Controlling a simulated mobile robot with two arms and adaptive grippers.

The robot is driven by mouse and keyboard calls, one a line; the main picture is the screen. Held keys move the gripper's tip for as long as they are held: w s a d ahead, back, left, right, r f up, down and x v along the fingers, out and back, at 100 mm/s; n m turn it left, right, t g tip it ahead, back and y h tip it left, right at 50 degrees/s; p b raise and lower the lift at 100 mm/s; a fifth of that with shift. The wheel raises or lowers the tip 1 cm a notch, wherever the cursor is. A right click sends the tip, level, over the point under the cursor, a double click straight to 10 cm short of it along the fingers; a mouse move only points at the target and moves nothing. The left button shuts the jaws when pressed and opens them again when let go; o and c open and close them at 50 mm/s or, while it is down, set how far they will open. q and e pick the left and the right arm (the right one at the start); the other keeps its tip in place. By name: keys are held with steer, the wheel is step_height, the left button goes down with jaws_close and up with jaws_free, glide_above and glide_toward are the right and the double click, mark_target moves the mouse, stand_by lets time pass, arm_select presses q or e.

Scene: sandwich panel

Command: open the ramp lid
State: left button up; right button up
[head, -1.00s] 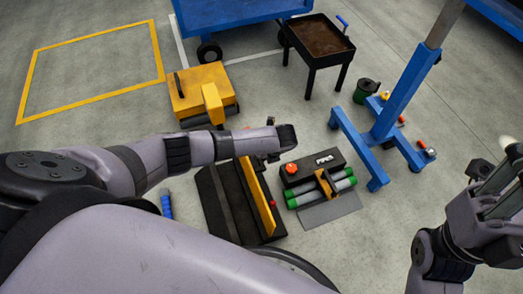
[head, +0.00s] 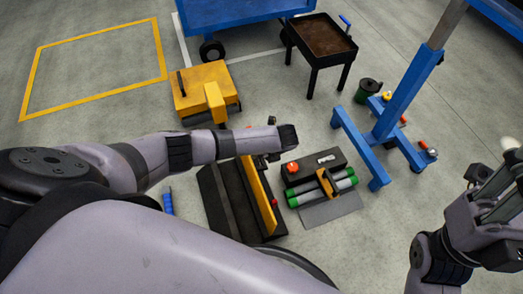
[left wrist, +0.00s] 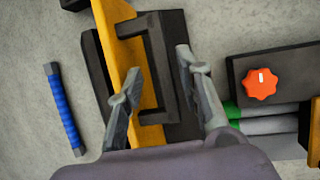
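A yellow panel (head: 257,195) stands on edge in a black two-sided base (head: 222,205) below my left wrist; I take it for the ramp lid, but no label confirms this. In the left wrist view the panel is a yellow strip (left wrist: 148,125) with a black C-shaped handle (left wrist: 157,30) at its right. My left gripper (left wrist: 159,58) is open, with one finger over the yellow strip and the other to the right of the handle's long bar. I cannot tell if they touch. My right gripper (head: 495,165) looks open and empty over the floor at the right.
Right of the base sits a black pipe holder (head: 315,166) with a red knob (head: 292,167) and green-ended pipes (head: 345,181). A blue-handled tool (head: 168,202) lies left. A yellow machine (head: 200,90) and blue stand (head: 395,100) are beyond.

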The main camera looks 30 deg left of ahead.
arm_select(q)
steer(key=v, duration=1.2)
